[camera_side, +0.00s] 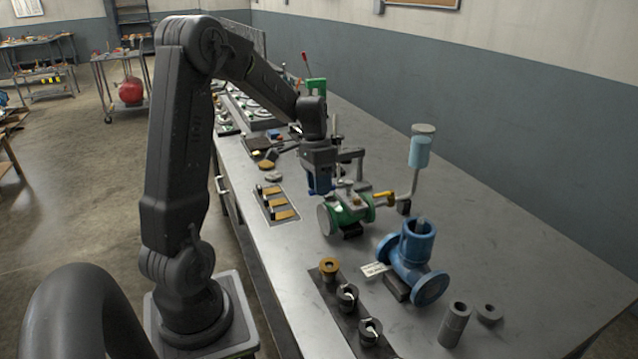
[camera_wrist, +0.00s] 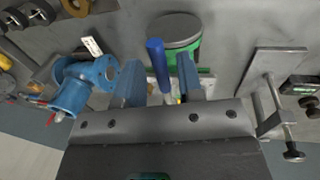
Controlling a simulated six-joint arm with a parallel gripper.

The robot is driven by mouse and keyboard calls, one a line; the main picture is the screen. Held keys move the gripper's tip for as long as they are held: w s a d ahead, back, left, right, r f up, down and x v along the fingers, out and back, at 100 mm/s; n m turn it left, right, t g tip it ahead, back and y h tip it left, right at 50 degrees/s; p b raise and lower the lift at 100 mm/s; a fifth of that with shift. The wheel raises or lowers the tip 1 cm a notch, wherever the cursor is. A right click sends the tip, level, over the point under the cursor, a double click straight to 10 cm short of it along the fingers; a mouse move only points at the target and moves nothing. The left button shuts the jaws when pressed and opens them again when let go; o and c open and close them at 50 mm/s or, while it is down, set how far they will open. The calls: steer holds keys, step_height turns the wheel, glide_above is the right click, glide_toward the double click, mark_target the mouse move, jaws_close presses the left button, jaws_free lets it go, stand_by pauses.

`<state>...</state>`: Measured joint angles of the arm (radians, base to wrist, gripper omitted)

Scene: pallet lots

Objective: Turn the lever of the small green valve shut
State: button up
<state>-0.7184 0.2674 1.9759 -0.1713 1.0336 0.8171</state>
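My gripper (camera_side: 322,184) is down close over the valve's top. In the wrist view my gripper (camera_wrist: 160,76) is open, with a visible gap beside the lever's grip. The lever's lower end is mostly hidden.
A bigger blue valve (camera_side: 412,255) with a white tag (camera_side: 374,269) stands to the right and nearer the side camera. A thin upright pipe with a light blue cylinder (camera_side: 420,152) rises beside the green valve.

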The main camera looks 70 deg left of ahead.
jaws_close()
steer(key=shift+a, duration=0.15)
stand_by(0.4)
steer(key=w+a+m+g+y, duration=0.2)
steer(key=w+a+m, duration=0.5)
steer(key=m, duration=1)
steer(key=shift+w, duration=0.45)
steer(key=shift+a, duration=0.1)
steer(key=shift+o, duration=0.9)
jaws_free()
